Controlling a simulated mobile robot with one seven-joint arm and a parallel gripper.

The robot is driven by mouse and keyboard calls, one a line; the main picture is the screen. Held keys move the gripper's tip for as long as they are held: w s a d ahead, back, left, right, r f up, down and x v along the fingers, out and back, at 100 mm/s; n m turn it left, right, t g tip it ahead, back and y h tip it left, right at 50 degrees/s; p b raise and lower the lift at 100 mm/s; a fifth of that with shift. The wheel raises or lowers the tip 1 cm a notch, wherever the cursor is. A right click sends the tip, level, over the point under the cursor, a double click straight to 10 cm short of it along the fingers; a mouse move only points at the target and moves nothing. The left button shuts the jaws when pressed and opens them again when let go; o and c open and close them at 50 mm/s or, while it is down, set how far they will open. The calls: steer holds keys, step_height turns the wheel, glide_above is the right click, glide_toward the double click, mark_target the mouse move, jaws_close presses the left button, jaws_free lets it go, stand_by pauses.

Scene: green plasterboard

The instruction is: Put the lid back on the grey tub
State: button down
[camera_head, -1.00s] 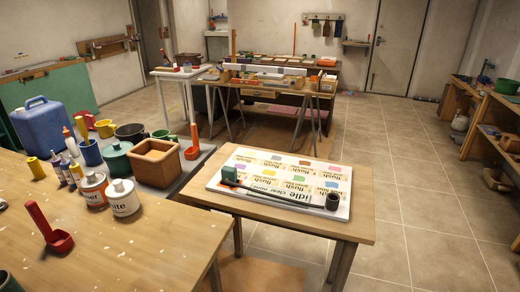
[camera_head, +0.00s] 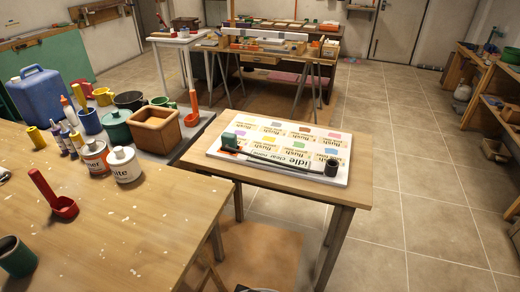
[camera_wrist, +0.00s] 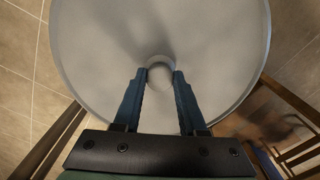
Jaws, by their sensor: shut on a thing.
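In the wrist view my gripper (camera_wrist: 159,75) is shut on the small round knob (camera_wrist: 160,62) of a wide grey lid (camera_wrist: 215,45). The knob sits between the two blue fingertips, and the lid's disc fills most of the picture, with its upper edge cut off. The lid hides whatever lies straight beyond it. I cannot make out a grey tub in either view. In the head view only a small dark piece shows at the bottom edge, and I cannot tell what it is.
A small wooden table (camera_head: 200,165) carries a white board (camera_head: 222,150) with colour swatches. The left bench (camera_head: 110,230) holds pots, bottles, a red scoop (camera_head: 62,205) and a dark green pot (camera_head: 16,258). Open tiled floor (camera_head: 420,200) lies to the right.

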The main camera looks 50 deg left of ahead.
stand_by(0.8)
jaws_free()
stand_by(0.4)
steer(key=shift+r+p, duration=3.5)
steer(key=shift+p, duration=0.35)
steer(key=shift+c, duration=0.3)
jaws_close()
